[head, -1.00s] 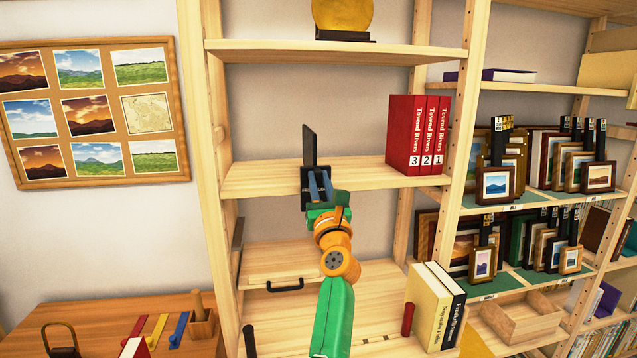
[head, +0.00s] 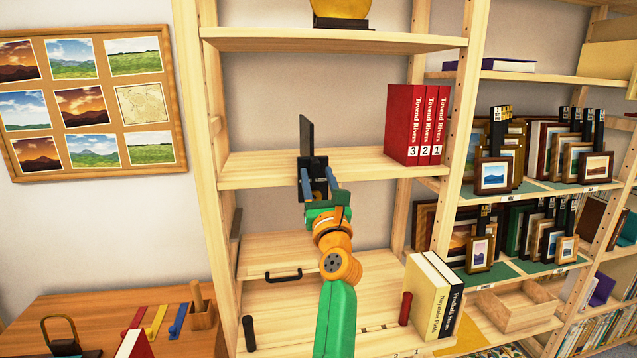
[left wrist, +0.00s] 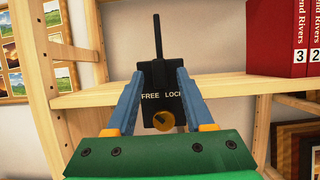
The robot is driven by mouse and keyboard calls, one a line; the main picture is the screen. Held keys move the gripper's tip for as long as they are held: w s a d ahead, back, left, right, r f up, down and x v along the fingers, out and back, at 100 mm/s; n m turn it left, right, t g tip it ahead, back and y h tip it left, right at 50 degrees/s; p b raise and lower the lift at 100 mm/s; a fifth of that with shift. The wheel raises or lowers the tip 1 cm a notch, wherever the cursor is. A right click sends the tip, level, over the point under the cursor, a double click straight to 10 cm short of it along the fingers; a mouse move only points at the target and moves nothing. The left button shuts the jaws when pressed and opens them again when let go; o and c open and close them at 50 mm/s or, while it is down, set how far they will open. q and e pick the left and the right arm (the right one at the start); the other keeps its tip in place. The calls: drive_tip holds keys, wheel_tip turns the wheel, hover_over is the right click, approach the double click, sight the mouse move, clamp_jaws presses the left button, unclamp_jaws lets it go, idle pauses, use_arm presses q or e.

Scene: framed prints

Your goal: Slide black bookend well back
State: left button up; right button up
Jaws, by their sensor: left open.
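The black bookend (head: 307,136) stands on the middle shelf (head: 250,172), its upright plate behind a block at the shelf's front edge. In the left wrist view the bookend (left wrist: 156,72) shows its front block marked FREE and LOCK, with a brass knob below. My left gripper (head: 317,178) is open in front of the shelf, with one blue finger on each side of the block. In the left wrist view gaps show between block and fingers lower down; contact at the tips I cannot tell. My right gripper is not in view.
Three red books (head: 416,124) stand to the right on the same shelf. A wooden shelf post (head: 200,150) rises on the left. Below are a board with a black handle (head: 284,276) and two upright books (head: 434,294). The shelf between bookend and red books is clear.

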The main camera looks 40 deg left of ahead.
use_arm(q)
drive_tip(key=v, duration=0.5)
drive_tip(key=shift+a, duration=0.15)
